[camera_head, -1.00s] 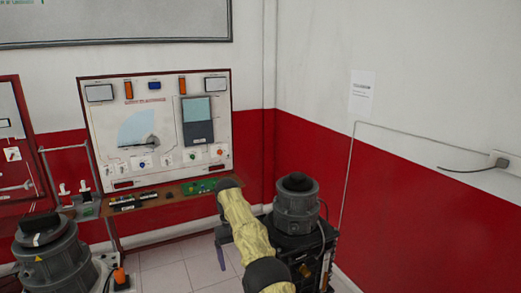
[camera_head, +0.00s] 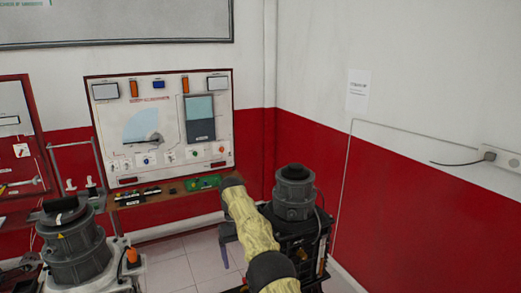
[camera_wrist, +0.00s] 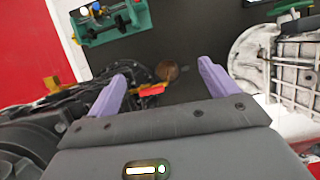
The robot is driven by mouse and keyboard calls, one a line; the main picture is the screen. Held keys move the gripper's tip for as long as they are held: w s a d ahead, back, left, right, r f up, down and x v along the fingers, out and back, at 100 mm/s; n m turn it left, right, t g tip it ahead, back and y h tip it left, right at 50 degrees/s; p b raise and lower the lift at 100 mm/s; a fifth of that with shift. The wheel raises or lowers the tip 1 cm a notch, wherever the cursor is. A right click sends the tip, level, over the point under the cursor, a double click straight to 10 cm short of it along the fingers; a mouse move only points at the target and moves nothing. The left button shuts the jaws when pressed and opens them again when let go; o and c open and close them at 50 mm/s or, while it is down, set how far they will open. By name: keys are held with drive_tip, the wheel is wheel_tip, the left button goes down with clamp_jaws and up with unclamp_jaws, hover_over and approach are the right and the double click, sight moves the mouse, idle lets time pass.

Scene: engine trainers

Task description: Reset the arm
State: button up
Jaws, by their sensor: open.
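My gripper (camera_wrist: 160,92) shows in the wrist view with its two purple fingers spread wide apart. It is open, and nothing is between the fingertips. In the head view my arm reaches forward at the lower middle, in a yellowish cover with dark joints.
A dark grey machine (camera_head: 294,195) stands just right of my arm, with another (camera_head: 72,240) at lower left. A trainer board (camera_head: 160,120) stands by the wall. In the wrist view, a green device (camera_wrist: 110,22) and a metal casing (camera_wrist: 285,70) lie beyond the fingers.

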drive_tip(key=s+d+f+m+t+y+b, duration=0.1)
drive_tip(key=s+d+t+b, duration=0.2)
drive_tip(key=d, duration=0.4)
drive_tip(key=s+d+m+y+b, duration=0.1)
drive_tip(key=s+d+m+b, duration=0.1)
drive_tip(key=s+d, duration=0.4)
drive_tip(key=s+d+f+t+b, duration=0.1)
drive_tip(key=s+d+f, duration=0.1)
drive_tip(key=s, duration=0.4)
drive_tip(key=s+d+f+m+t+b, duration=0.1)
drive_tip(key=s+d+f, duration=0.1)
drive_tip(key=s, duration=0.5)
drive_tip(key=s+d+f+t+b, duration=0.1)
drive_tip(key=s+d+f, duration=0.1)
drive_tip(key=s+d, duration=0.2)
drive_tip(key=s, duration=0.3)
drive_tip(key=shift+s+f+m+b, duration=0.25)
drive_tip(key=shift+f+m+b, duration=0.05)
drive_tip(key=shift+f+m, duration=0.1)
